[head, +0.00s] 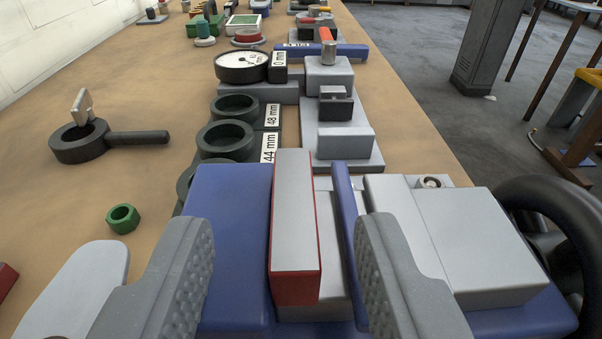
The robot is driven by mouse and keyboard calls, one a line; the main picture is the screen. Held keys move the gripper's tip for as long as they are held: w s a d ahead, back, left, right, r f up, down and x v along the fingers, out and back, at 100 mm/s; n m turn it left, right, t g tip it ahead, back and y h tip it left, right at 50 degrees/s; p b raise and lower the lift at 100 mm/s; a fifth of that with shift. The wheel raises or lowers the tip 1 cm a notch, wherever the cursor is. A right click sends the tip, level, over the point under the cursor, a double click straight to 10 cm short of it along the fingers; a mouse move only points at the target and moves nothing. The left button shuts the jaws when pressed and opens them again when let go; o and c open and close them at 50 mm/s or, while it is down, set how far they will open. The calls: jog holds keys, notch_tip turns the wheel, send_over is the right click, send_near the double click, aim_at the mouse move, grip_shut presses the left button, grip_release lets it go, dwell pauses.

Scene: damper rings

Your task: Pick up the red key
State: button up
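A long upright bar with red sides and a pale grey top (296,215), the one that fits the red key best, stands between a wide blue block (228,210) and a thin blue plate (343,200). Its red end face is toward me and its lower part is hidden. My gripper (283,235) is open, with one ribbed grey finger to the left of the bar and one to the right. Neither finger touches the bar as far as I can see. Nothing is held between the fingers.
Grey blocks (460,240) and a black handwheel (560,215) are close at right. Dark rings (235,108) with size labels, a dial gauge (241,66) and a grey stand (335,145) lie beyond. A green ring (122,219) and a black handled ring (78,148) lie left. Bare bench is at left.

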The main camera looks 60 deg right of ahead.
aim_at(288, 218)
jog(key=shift+x, duration=1.5)
jog(key=shift+s, duration=0.1)
grip_shut()
jog(key=shift+r, duration=0.8)
notch_tip(288, 218, up, 2)
jog(key=shift+r, duration=0.1)
jog(key=s+a+r, duration=0.1)
jog(key=s, duration=1.4)
jog(key=shift+s+a+r, duration=0.2)
jog(key=shift+s+a, duration=0.05)
jog(key=shift+a, duration=0.1)
